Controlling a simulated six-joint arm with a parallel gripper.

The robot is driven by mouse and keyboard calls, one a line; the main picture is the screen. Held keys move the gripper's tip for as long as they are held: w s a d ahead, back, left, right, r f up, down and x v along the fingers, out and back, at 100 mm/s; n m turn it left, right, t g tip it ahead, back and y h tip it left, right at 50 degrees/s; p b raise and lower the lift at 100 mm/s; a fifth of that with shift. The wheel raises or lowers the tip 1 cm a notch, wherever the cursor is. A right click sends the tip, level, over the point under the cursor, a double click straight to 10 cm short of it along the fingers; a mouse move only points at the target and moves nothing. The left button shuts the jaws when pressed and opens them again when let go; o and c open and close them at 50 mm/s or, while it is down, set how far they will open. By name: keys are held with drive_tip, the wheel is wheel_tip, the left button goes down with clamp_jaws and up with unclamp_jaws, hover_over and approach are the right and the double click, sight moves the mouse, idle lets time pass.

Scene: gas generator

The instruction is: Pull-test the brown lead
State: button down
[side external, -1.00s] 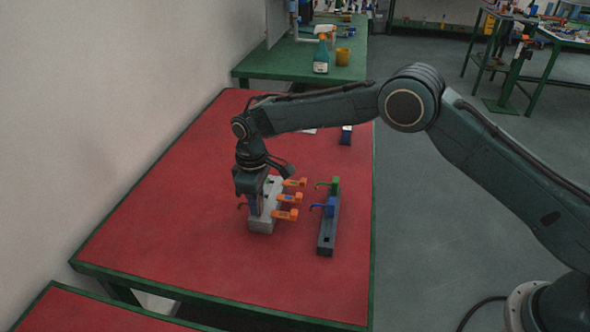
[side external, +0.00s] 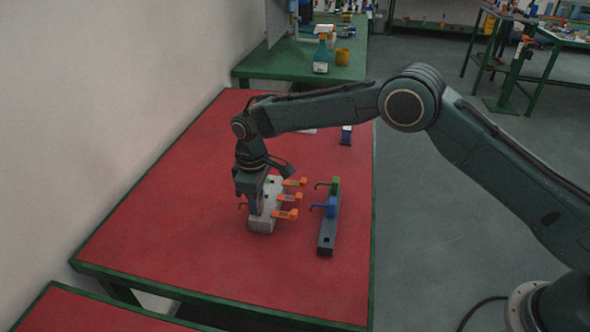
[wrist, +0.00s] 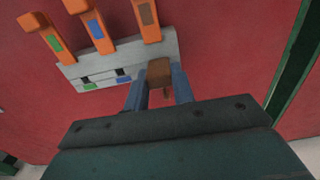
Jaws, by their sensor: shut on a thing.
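The brown lead's plug (wrist: 159,72) is between the two blue fingers of my gripper (wrist: 160,92), which is shut on it. The plug is at the near edge of the grey terminal block (wrist: 118,62), in line with the brown-marked orange lever; how deep it sits is hidden. In the side view my gripper (side external: 255,207) points down at the left side of the block (side external: 262,224). A short bit of brown lead (side external: 242,206) shows left of the fingers. Green and blue marked slots on the block look empty in the wrist view.
Three orange levers (side external: 290,198) stick out from the block's right side. A dark rack (side external: 327,236) right of it holds a green lead (side external: 334,186) and a blue lead (side external: 330,207). The red table (side external: 180,230) is clear left and in front.

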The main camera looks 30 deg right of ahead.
drive_tip(key=shift+r, duration=0.15)
idle(0.5)
drive_tip(key=c, duration=1.1)
unclamp_jaws()
drive_tip(key=shift+r, duration=3.35)
